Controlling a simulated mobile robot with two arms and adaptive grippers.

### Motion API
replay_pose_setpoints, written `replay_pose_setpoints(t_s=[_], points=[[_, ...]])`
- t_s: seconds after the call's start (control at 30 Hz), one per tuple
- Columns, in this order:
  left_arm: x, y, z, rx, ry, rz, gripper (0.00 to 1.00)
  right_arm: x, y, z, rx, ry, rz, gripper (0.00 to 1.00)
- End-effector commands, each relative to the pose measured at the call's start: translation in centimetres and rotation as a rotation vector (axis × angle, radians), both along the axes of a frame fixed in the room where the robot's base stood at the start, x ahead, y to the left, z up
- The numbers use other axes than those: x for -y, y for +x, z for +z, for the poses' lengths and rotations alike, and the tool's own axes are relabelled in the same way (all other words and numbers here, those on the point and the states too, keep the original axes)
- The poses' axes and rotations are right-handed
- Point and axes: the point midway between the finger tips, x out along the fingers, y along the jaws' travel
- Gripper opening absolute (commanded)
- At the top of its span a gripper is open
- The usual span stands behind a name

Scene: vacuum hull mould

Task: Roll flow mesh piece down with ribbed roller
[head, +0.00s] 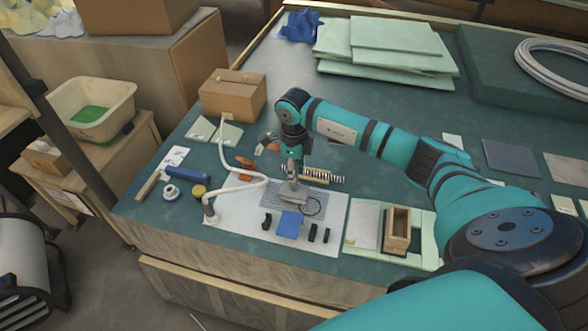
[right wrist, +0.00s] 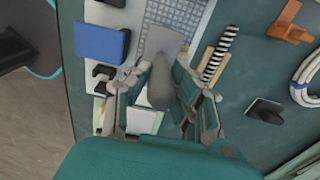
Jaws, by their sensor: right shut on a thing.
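The grey gridded flow mesh piece (head: 270,192) lies on the white sheet (head: 232,213); part of it shows at the top of the right wrist view (right wrist: 176,14). My right gripper (head: 291,186) is over the mesh, its fingers (right wrist: 160,103) shut on a grey tool with a rounded handle (right wrist: 161,85) and a flat plate (right wrist: 163,42). The plate is over the mesh; I cannot tell whether it touches. The black-and-white ribbed roller (head: 326,175) lies just beyond the gripper, apart from it, and also shows in the right wrist view (right wrist: 220,54). My left gripper is not in view.
A blue block (head: 290,223) and several black clips (head: 313,232) lie in front of the mesh. A white hose (head: 240,186) curves along the left. A wooden box frame (head: 398,229) stands to the right. A cardboard box (head: 233,96) and pale green sheets (head: 385,65) are farther back.

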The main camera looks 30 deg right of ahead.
Motion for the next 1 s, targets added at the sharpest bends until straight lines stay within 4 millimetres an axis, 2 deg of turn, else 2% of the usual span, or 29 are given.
replay_pose_setpoints(t_s=[1.0], points=[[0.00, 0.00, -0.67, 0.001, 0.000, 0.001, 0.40, 0.01, 0.01, -0.83, 0.000, 0.000, 0.000, 0.00]])
